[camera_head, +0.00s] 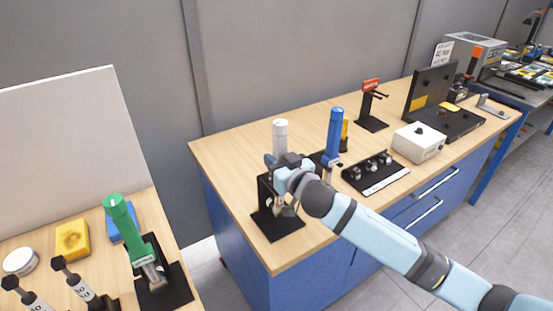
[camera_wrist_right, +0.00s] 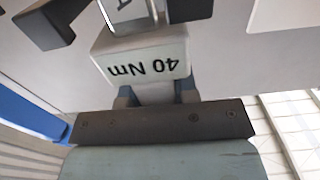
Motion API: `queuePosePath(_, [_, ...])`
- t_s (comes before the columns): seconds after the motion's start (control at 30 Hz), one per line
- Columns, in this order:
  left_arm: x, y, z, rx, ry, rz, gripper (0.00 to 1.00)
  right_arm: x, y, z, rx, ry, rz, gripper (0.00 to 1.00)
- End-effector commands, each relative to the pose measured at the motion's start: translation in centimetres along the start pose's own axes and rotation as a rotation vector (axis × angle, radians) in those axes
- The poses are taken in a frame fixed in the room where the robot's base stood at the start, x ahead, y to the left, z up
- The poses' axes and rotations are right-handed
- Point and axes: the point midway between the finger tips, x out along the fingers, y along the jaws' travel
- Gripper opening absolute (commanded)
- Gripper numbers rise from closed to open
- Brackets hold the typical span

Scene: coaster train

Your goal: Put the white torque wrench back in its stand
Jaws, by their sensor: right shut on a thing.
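The white torque wrench (camera_head: 280,134) is upright at the left end of the wooden bench, its white handle showing above my right gripper (camera_head: 290,172). My right gripper is shut on it. In the right wrist view the wrench's white block, marked 40 Nm (camera_wrist_right: 146,58), sits between the fingers (camera_wrist_right: 157,94). The black stand (camera_head: 277,226) is right below and behind the wrench. Black prongs of the stand (camera_wrist_right: 48,24) show close beyond the block in the wrist view. I cannot tell whether the wrench rests in the stand. My left gripper is out of view.
A blue wrench (camera_head: 333,132) stands close on the right, with a black socket tray (camera_head: 377,176) beside it. A white box (camera_head: 418,142) and a black stand with a red top (camera_head: 372,110) are farther right. A green wrench (camera_head: 122,220) leans on the left table.

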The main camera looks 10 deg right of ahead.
Motion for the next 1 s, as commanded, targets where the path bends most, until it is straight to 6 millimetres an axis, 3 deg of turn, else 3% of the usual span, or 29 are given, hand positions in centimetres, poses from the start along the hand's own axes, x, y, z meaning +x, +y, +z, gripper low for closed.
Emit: queuePosePath(1.0, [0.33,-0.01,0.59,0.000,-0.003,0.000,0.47,0.04,-0.01,0.49,0.000,0.005,-0.001,0.00])
